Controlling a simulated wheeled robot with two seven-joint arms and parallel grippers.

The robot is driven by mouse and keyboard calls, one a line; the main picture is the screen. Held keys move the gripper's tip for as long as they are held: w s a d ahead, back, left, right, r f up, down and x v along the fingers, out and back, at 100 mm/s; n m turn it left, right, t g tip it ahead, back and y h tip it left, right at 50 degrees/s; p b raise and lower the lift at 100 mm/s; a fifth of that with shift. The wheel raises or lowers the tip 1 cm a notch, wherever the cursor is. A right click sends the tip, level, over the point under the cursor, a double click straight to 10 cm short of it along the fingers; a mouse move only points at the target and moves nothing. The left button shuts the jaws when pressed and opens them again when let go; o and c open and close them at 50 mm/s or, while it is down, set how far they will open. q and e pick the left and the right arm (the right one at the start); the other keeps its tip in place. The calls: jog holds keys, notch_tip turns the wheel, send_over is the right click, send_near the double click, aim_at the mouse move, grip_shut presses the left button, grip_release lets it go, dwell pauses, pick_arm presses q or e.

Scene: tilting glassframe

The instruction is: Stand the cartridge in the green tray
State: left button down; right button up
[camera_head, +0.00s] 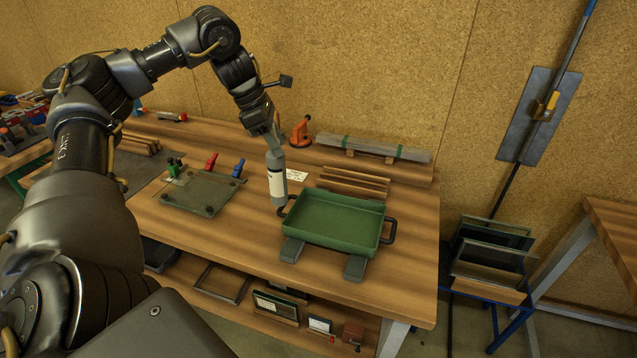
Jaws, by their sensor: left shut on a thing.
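The cartridge (277,184) is a grey and white tube with a pale label. It hangs upright from my left gripper (272,150), which is shut on its upper end. Its lower end is just left of the green tray (333,233), close to the tray's left handle; I cannot tell whether it touches the bench or the handle. The tray is shallow, empty and has dark handles at both ends. My right gripper is not in view.
A glass plate (203,192) with red, blue and green clamps lies left on the bench (400,275). Wooden strips (352,183) lie behind the tray, with long glass strips (373,149) at the back. An orange tool (300,132) stands behind the cartridge. The bench's front right is clear.

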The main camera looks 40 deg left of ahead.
pick_arm(q)
jog(key=w+d+f+p, duration=0.2)
jog(key=w+d+f, duration=0.2)
jog(key=w+f, duration=0.5)
notch_tip(320, 180, down, 2)
jog(key=shift+f, duration=0.1)
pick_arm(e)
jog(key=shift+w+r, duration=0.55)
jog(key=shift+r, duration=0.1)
pick_arm(q)
jog(key=shift+d, duration=0.15)
jog(key=c, duration=0.8)
grip_release()
